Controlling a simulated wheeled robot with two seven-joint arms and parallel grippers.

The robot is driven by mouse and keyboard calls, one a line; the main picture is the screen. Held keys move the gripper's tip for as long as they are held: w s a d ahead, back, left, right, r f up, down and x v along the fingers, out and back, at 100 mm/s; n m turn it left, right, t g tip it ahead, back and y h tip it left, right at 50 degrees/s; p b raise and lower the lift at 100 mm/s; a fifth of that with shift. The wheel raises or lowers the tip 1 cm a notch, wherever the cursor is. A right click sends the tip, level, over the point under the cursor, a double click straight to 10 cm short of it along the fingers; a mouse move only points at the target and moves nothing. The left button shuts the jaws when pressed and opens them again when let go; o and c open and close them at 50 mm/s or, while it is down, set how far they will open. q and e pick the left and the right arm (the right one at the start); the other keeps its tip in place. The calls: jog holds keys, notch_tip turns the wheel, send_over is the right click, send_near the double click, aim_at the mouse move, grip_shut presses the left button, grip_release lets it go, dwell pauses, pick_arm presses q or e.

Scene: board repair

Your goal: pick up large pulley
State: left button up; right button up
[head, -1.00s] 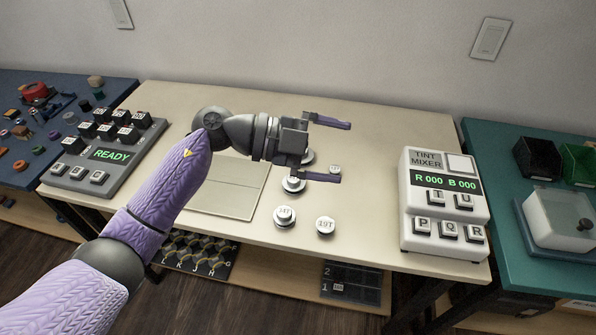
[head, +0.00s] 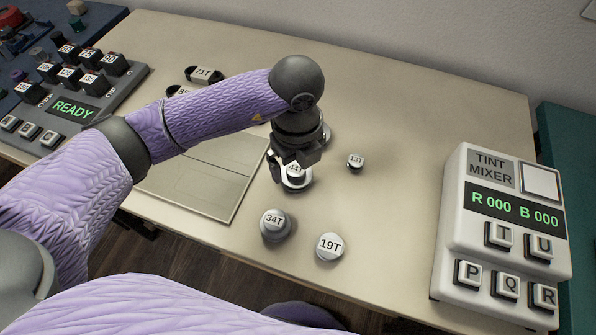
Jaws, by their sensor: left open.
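Several white-topped pulleys with tooth-count labels are on the cream table (head: 400,111). One pulley (head: 296,182), its label partly hidden and seeming to read 44, sits directly below my left gripper (head: 290,172). That gripper points down and is open, with its fingers around or just above this pulley; contact cannot be told. A 34T pulley (head: 275,225) and a 19T pulley (head: 329,247) are nearer the front edge. A small 13T pulley (head: 356,161) is to the right. Another pulley is mostly hidden behind my gripper. My right gripper is not in view.
Dark parts, one labelled 71T (head: 204,75), lie at the back left, partly behind my left arm. A flat grey panel (head: 215,185) is left of the pulleys. The tint mixer (head: 505,225) stands right, the READY keypad (head: 75,100) left. The table's middle right is clear.

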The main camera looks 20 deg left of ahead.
aim_at(298, 171)
pick_arm(q)
notch_tip(298, 171, down, 5)
jog(key=shift+w+r+b, duration=0.15)
jog(key=shift+r+b, duration=0.05)
jog(key=shift+b, duration=0.85)
jog(key=shift+r, duration=0.2)
jog(key=c, duration=1)
